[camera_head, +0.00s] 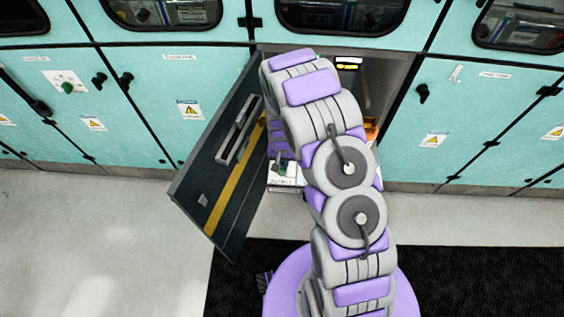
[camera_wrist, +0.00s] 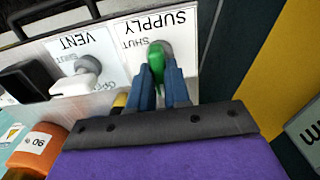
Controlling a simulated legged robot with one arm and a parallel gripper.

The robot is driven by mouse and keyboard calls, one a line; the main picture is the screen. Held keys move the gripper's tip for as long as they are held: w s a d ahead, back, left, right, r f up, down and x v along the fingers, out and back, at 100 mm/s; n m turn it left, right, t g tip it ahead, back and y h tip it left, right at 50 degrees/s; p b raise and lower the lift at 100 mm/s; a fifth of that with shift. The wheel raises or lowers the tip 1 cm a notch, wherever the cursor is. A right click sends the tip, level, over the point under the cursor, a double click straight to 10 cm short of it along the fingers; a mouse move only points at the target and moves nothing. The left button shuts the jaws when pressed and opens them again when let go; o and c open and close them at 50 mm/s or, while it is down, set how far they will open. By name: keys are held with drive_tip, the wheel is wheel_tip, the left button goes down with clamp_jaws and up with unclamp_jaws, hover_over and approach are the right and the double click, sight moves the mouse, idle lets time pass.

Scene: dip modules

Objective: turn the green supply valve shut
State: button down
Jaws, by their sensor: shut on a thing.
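The green supply valve handle (camera_wrist: 156,62) shows in the wrist view below the upside-down word SUPPLY on a white label plate (camera_wrist: 180,22). It joins a grey hub and points down the picture toward my gripper. The word SHUT is printed to the left of the hub. My gripper (camera_wrist: 161,82) has its two blue fingers closed on the handle, one on each side. The lower end of the handle is hidden between the fingers. In the head view my arm reaches into an open cabinet and hides most of its inside.
An orange cylinder (camera_wrist: 38,143) is at the lower left. The open dark cabinet door (camera_head: 217,170) with a yellow stripe stands close on the left of my arm.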

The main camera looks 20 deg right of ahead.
drive_tip(key=shift+m, duration=0.3)
drive_tip(key=m+p, duration=0.2)
drive_tip(key=m, duration=0.1)
drive_tip(key=shift+r+m+p, duration=0.1)
drive_tip(key=shift+m+p, duration=0.2)
drive_tip(key=m+p, duration=0.1)
drive_tip(key=m, duration=0.3)
drive_tip(key=shift+m, duration=0.3)
drive_tip(key=m, duration=0.4)
drive_tip(key=shift+m, duration=0.3)
drive_tip(key=shift+m+b, duration=0.45)
drive_tip(key=shift+m, duration=1.75)
drive_tip(key=shift+w, duration=0.1)
drive_tip(key=c, duration=1.1)
unclamp_jaws()
drive_tip(key=shift+a, duration=0.1)
